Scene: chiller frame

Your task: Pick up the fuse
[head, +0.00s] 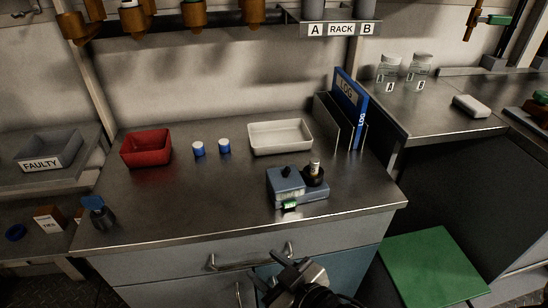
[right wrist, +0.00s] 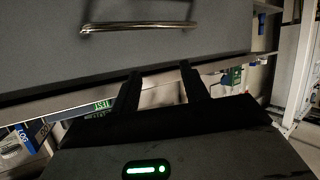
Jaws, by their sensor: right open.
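No part is labelled as a fuse. A small pale cylinder with a dark band (head: 315,168) stands upright in a round black holder on the grey-blue device (head: 285,186), near the counter's front right; it may be the fuse. Two blue cylinders with white tops, one at left (head: 198,149) and one at right (head: 224,146), stand between the bins. My right gripper (head: 270,272) is in front of the drawers, below the counter edge. In the right wrist view its two fingers (right wrist: 160,80) are apart with nothing between them. My left gripper is not in view.
A red bin (head: 146,148) and a white tray (head: 281,138) stand at the back of the metal counter (head: 185,195). A blue LOG binder (head: 349,100) stands at right. The drawer handle (head: 248,258) juts out near my right gripper. The counter's front middle is clear.

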